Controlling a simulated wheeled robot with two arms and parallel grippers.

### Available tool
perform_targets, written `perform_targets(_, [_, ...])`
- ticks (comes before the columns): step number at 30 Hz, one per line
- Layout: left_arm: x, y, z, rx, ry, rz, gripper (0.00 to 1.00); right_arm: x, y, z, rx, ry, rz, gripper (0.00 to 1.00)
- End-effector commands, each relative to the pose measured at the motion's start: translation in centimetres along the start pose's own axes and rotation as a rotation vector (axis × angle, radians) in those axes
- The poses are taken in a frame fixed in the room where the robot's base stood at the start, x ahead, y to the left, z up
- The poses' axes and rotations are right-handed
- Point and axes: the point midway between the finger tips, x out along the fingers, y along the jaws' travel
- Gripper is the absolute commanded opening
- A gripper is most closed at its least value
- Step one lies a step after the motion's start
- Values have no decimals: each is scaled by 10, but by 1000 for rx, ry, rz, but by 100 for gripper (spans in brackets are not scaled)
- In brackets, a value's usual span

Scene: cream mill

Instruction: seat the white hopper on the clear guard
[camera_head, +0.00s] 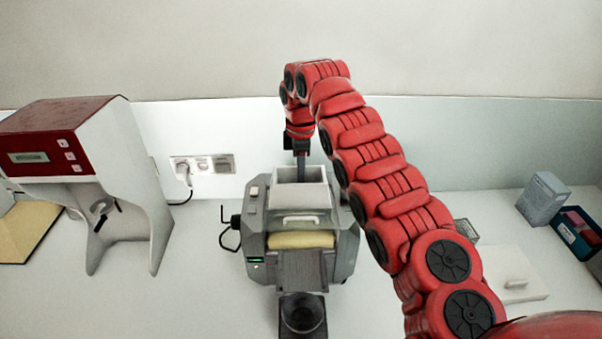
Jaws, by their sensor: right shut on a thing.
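The white hopper (288,198) is an open-topped box at the top of the grey mill (343,250), upright and between its two side housings. My right gripper (301,173) points down at the hopper's back wall and is shut on it. The fingertips are partly hidden behind and inside the rim. I cannot make out the clear guard apart from the hopper and mill. Whether the hopper touches it or hovers just above cannot be told. My left gripper is not in view.
A cream roller (300,240) shows below the hopper, with a dark cup (302,315) in front. A red and white dispenser (125,150) stands left. A white lid (514,286), a grey box (543,198) and a blue bin (575,238) lie right. My right arm crosses the counter's right half.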

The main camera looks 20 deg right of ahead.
Motion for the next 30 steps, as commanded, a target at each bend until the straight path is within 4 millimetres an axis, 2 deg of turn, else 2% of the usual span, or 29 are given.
perform_targets(30, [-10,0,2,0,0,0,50,8,0,0,0,0,1,0])
